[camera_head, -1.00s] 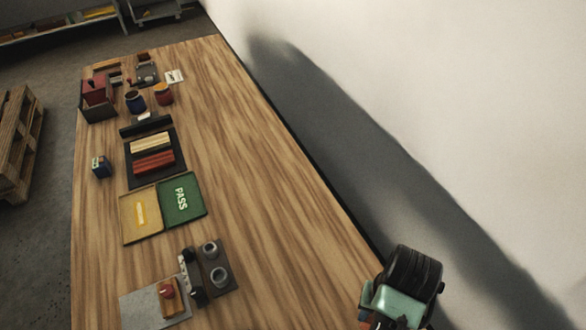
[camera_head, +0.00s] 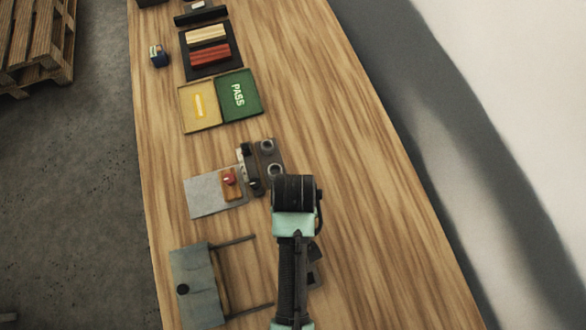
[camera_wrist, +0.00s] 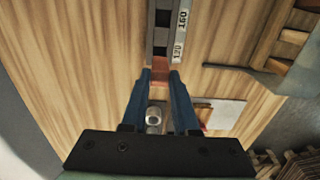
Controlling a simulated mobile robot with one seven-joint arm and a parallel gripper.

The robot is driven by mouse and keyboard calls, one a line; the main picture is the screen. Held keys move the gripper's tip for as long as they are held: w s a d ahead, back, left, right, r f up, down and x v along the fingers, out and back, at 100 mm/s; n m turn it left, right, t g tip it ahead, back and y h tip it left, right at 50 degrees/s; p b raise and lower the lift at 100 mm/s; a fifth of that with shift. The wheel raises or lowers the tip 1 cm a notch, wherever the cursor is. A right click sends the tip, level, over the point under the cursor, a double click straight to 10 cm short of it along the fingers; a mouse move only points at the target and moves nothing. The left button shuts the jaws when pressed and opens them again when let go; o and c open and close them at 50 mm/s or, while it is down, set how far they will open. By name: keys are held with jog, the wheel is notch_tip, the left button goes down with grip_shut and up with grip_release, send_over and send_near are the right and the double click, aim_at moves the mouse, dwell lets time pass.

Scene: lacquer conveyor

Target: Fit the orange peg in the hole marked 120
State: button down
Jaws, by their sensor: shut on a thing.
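In the wrist view, my gripper (camera_wrist: 160,76) has its two blue fingers close together around a small orange piece (camera_wrist: 160,66), which looks like the orange peg. Most of the peg is hidden by the fingers. Just beyond the fingertips is a dark block with square holes (camera_wrist: 161,20) and white labels reading 160 and 120. The hole beside the 120 label (camera_wrist: 178,49) is the nearer one, next to the peg. I cannot tell whether the peg touches the block. In the head view my arm hides the fingers and most of the block.
A dark fixture with two round cups (camera_head: 270,160) stands just beyond my wrist. A grey plate (camera_head: 205,196) with a red-knobbed block lies left of it. A grey-blue panel with two rods (camera_head: 195,285) lies near left. The table's right side is clear.

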jog(key=shift+f, duration=3.6)
jog(key=shift+f, duration=0.1)
jog(key=c, duration=0.7)
grip_release()
